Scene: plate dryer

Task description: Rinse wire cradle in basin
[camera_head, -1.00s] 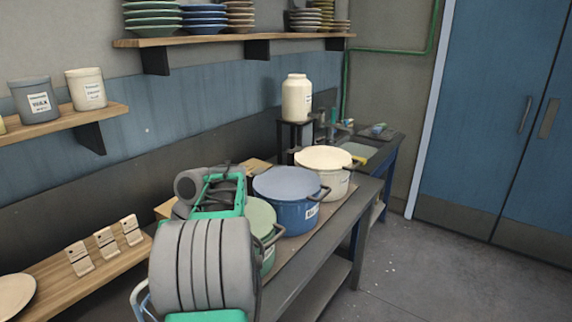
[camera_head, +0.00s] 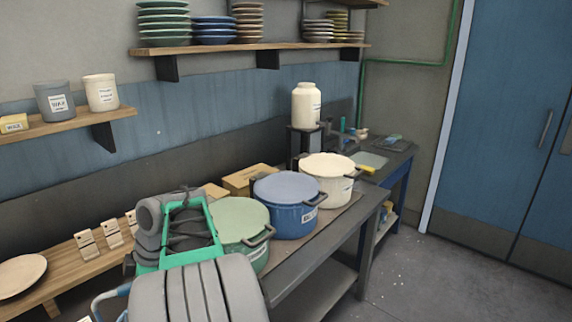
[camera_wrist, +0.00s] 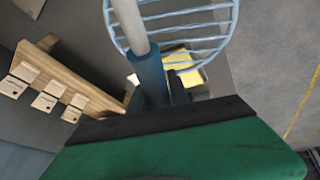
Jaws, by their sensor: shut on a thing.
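The wire cradle (camera_wrist: 186,28) is a light-blue wire rack with curved bars at the top of the wrist view. Its blue handle (camera_wrist: 150,75) runs down to my gripper (camera_wrist: 165,90), which is shut on it. A pale rod crosses in front of the bars. In the head view only a bit of blue wire (camera_head: 92,306) shows at the lower left, and my arm hides the gripper. The basin (camera_head: 369,159) is a pale sink at the far end of the bench, with a tap (camera_head: 345,134) behind it. The cradle is well apart from the basin.
Green (camera_head: 240,220), blue (camera_head: 287,207) and cream (camera_head: 327,178) lidded pots stand in a row along the bench. A white jar (camera_head: 306,106) stands on a dark stand. Plates fill the upper shelf (camera_head: 280,47). The floor (camera_head: 400,275) to the right is clear.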

